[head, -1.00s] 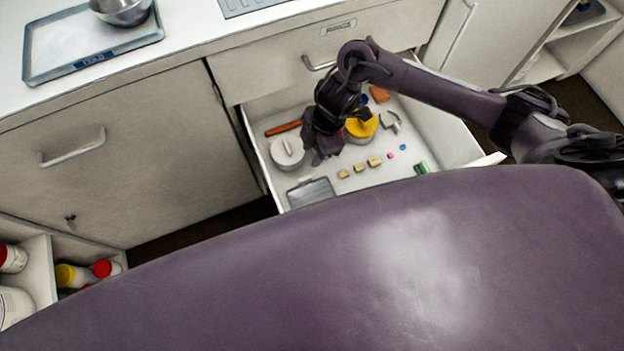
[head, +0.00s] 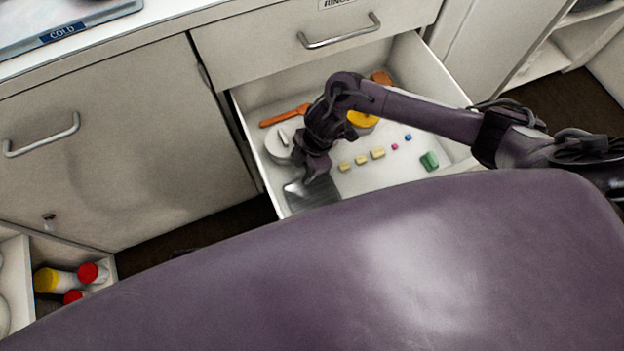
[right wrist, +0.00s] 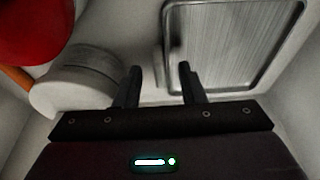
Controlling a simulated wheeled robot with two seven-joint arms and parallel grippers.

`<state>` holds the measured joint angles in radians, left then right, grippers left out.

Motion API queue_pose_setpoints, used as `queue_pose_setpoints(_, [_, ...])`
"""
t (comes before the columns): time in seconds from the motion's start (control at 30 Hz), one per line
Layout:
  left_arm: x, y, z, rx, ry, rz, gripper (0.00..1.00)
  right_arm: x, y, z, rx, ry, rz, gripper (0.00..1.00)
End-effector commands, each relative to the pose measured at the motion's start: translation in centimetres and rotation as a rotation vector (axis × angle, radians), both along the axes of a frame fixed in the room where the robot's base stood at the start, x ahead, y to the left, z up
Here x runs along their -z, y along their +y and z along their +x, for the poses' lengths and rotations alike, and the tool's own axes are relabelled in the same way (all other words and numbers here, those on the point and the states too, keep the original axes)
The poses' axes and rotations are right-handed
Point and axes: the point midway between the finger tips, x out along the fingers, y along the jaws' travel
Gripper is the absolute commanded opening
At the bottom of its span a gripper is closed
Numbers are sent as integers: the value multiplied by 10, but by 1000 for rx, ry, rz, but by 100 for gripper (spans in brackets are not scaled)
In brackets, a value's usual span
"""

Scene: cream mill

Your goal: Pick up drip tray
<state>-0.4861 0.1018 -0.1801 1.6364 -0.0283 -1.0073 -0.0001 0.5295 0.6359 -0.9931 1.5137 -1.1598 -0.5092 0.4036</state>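The drip tray, a flat grey metal tray with a raised rim (head: 318,193), lies in the open drawer's near left corner in the head view. Its brushed surface fills the upper right of the right wrist view (right wrist: 240,45). My right gripper (head: 312,175) is over the drawer at the tray's far edge. In the right wrist view its two fingers (right wrist: 159,78) are apart with nothing held between them. A small grey upright part on the tray's left edge (right wrist: 174,46) shows just beyond the right finger. I cannot tell whether they touch. My left gripper is out of view.
The open drawer (head: 249,125) also holds a white round lidded pot (head: 279,150), an orange bar (head: 285,116), a yellow-topped item (head: 362,120), several small blocks and a green piece (head: 429,161). Drawer walls stand close around the tray. A closed drawer front (head: 270,50) is above.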

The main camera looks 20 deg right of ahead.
Motion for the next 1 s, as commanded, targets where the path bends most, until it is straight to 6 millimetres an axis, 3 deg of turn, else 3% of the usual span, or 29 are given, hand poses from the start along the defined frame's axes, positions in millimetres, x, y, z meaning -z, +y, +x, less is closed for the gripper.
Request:
queue_pose_setpoints(0.23, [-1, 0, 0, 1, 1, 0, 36, 1, 0, 0, 0, -1, 0, 35])
queue_pose_setpoints(0.5, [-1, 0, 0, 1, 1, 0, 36, 1, 0, 0, 0, -1, 0, 0])
queue_pose_setpoints(1.0, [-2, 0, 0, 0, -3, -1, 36, -6, 1, 1, 1, -3, 2, 0])
